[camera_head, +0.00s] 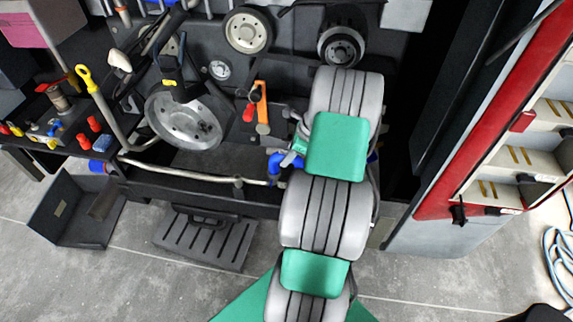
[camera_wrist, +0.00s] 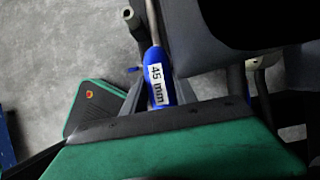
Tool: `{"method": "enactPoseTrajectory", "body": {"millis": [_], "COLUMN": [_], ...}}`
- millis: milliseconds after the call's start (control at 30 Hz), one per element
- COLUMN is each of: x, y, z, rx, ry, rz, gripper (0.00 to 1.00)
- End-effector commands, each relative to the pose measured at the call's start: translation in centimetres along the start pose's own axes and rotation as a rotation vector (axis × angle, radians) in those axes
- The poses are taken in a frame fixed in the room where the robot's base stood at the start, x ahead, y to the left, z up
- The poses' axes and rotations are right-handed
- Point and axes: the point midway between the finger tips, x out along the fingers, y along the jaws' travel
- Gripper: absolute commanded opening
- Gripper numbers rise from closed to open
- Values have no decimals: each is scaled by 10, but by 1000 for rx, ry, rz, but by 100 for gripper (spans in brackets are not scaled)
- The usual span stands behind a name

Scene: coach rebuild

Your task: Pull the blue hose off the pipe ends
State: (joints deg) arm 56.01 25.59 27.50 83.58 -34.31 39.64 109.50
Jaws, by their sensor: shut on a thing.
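The blue hose (camera_head: 276,164) is a short bent piece at the right end of a long pale metal pipe (camera_head: 205,177), low at the front of the engine bay. In the wrist view the blue hose (camera_wrist: 156,62) carries a white "45 mm" label, and a metal pipe (camera_wrist: 149,22) runs into its far end. My gripper (camera_head: 290,159) is at the hose, with its fingers on either side of it in the wrist view (camera_wrist: 159,88), shut on it. My arm hides what lies right of the hose, so I cannot see its other end clearly.
A large grey pulley wheel (camera_head: 184,122) stands above the pipe, with an orange-handled tool (camera_head: 261,105) right of it. A black slotted step (camera_head: 203,238) and an open black box (camera_head: 75,210) are below. A red-edged shelf unit (camera_head: 480,130) stands at the right.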

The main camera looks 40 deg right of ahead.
Motion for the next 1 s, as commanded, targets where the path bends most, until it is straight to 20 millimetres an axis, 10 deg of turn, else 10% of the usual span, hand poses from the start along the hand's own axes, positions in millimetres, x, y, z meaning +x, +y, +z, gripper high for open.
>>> {"method": "enactPoseTrajectory", "body": {"millis": [1000], "x": [-41], "y": [0], "z": [20], "rx": [0], "ry": [0], "rz": [-1], "gripper": [0]}}
